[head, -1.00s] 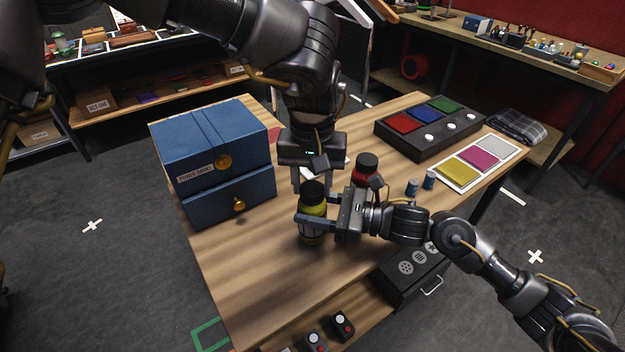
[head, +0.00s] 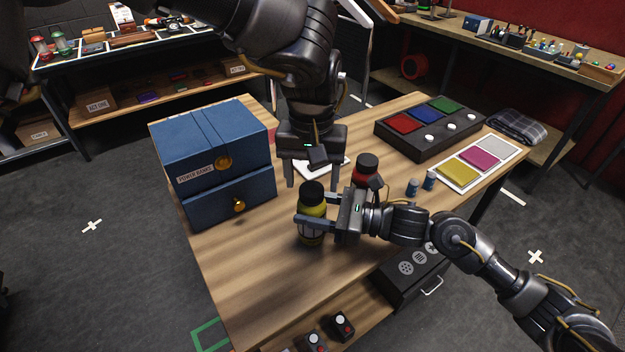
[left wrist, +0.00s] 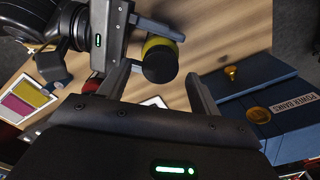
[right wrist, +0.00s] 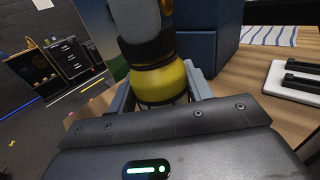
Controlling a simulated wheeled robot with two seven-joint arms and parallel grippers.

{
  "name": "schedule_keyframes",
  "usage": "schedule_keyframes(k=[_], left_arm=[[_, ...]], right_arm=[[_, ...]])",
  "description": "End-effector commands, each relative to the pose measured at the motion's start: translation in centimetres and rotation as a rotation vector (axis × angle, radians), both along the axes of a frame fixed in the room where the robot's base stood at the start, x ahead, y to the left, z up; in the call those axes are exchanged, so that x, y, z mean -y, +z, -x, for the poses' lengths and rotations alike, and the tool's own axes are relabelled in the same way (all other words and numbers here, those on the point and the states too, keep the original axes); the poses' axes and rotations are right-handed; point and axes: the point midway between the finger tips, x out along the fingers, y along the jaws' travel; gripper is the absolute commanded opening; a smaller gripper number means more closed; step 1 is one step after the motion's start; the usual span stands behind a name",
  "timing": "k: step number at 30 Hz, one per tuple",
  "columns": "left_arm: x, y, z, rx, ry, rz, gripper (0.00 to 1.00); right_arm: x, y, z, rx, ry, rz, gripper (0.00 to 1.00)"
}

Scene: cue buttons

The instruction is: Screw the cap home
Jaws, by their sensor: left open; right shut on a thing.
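A yellow bottle (head: 312,212) with a black cap (head: 313,191) stands upright on the wooden table. My right gripper (head: 312,226) is shut on the bottle's body from the right; the yellow bottle (right wrist: 160,85) also fills the right wrist view between the fingers. My left gripper (head: 311,172) points down, open and empty, just behind and above the cap. In the left wrist view the black cap (left wrist: 159,66) lies between and beyond the open fingers, apart from them. A pale finger shape partly hides the cap (right wrist: 148,48) in the right wrist view.
A blue two-part box (head: 225,160) stands left of the bottle. A red bottle with a black cap (head: 367,162) stands close behind the right gripper. Two small blue-grey cylinders (head: 413,187), a button panel (head: 430,128) and a colour card (head: 478,163) lie to the right. The front table area is clear.

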Motion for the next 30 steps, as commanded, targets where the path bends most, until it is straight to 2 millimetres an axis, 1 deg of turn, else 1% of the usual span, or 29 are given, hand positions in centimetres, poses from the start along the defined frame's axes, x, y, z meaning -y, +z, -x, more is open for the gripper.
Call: schedule_keyframes(k=[1,4,9,16,17,20,23,24,26,29,30], left_arm=[[0.0,0.9,-0.1,0.005,0.0,0.001,0.64],[0.0,2.1,-0.1,0.004,0.001,0.001,0.64],[0.0,3.1,0.0,0.002,0.001,0.0,0.64],[0.0,3.1,0.0,0.001,0.0,0.0,0.64],[0.0,3.1,0.0,0.001,0.0,0.0,0.6],[0.0,2.6,0.1,-0.012,0.002,0.002,0.6],[1.3,2.1,0.8,-0.049,-0.01,0.046,0.6],[1.9,2.2,1.0,-0.059,0.018,0.062,0.6],[2.3,2.4,1.1,-0.066,0.143,0.066,0.6],[2.6,2.7,1.1,-0.077,0.393,0.066,0.6],[2.7,2.8,1.1,-0.081,0.503,0.065,0.6]], right_arm=[[0.0,0.0,-0.1,0.0,-0.002,0.001,0.0],[0.0,-0.1,-0.1,0.0,-0.002,0.001,0.0],[0.0,0.0,-0.1,0.0,-0.002,0.001,0.0],[0.0,0.0,-0.1,0.0,-0.002,0.001,0.0],[0.0,0.0,-0.1,0.0,-0.002,0.001,0.0],[0.0,0.0,-0.1,0.0,-0.002,0.001,0.0],[0.0,0.0,-0.1,0.0,-0.002,0.001,0.0],[0.0,0.0,-0.1,0.0,-0.002,0.001,0.0],[0.0,0.0,-0.1,0.0,-0.002,0.001,0.0],[0.0,0.0,-0.1,0.0,-0.001,0.001,0.0],[0.0,0.0,-0.1,0.0,-0.001,0.001,0.0]])
